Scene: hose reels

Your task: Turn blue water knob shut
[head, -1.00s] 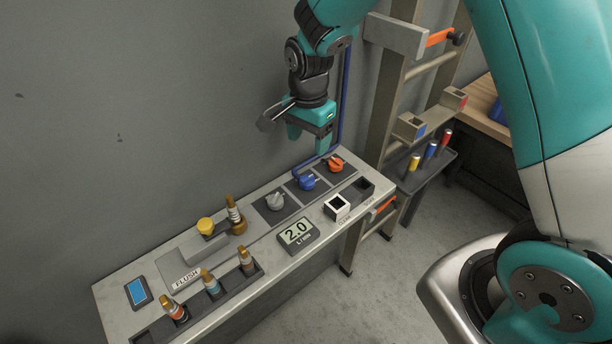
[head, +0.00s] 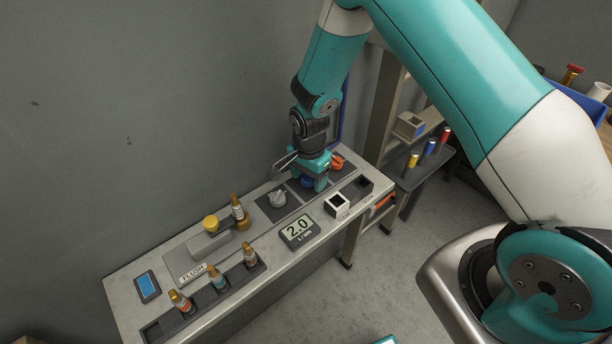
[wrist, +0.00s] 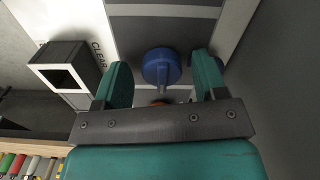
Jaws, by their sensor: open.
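The blue water knob (wrist: 161,68) sits on a dark square plate on the bench panel. In the head view the blue knob (head: 307,182) is mostly hidden behind my gripper. My gripper (head: 314,180) is low over the panel, pointing down at the knob. In the wrist view my gripper (wrist: 163,82) is open, with one teal finger on each side of the knob and gaps between. I cannot tell whether the fingertips are down level with it.
A grey knob (head: 277,198) and an orange knob (head: 337,162) flank the blue one closely. A white square socket (head: 337,205) and a display reading 2.0 (head: 298,231) lie in front. Bottles (head: 216,277) stand in a tray at left. A wall rises behind the bench.

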